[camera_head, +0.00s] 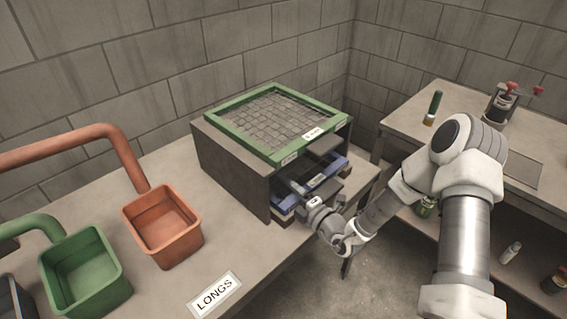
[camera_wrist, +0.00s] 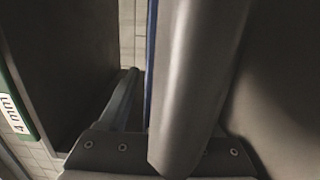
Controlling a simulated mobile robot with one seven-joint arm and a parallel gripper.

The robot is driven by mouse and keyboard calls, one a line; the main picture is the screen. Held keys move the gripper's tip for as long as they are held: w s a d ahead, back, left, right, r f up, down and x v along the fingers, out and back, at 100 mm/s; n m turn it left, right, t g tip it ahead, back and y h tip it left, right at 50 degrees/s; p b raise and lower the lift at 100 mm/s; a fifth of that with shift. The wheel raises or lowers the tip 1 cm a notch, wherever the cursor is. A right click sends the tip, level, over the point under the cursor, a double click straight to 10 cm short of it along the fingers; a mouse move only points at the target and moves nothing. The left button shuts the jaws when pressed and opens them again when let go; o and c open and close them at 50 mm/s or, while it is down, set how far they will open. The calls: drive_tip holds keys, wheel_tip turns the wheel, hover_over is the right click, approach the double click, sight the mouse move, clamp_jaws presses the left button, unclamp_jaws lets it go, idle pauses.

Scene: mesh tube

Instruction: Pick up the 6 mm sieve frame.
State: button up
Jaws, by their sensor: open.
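A blue sieve frame (camera_head: 337,168) sits in the open front of a dark grey rack (camera_head: 235,165). Its white label is too small to read, so I cannot confirm that it is the 6 mm one. A green sieve frame (camera_head: 226,137) with dark mesh lies on top of the rack; its label seems to read 4 mm in the wrist view (camera_wrist: 14,105). My gripper (camera_head: 303,194) is open at the rack's front, by the blue frame. In the wrist view a thin blue edge (camera_wrist: 151,50) shows between my fingers (camera_wrist: 165,60); contact cannot be told.
An orange bin (camera_head: 163,228) and a green bin (camera_head: 85,272) stand on the left, under pipes of matching colours. A LONGS label (camera_head: 215,294) lies on the bench front. A second bench (camera_head: 455,115) at right holds a clamp-like device (camera_head: 500,105) and a bottle (camera_head: 433,108).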

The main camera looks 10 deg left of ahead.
clamp_jaws()
idle(1.2)
drive_tip(key=shift+r, duration=0.1)
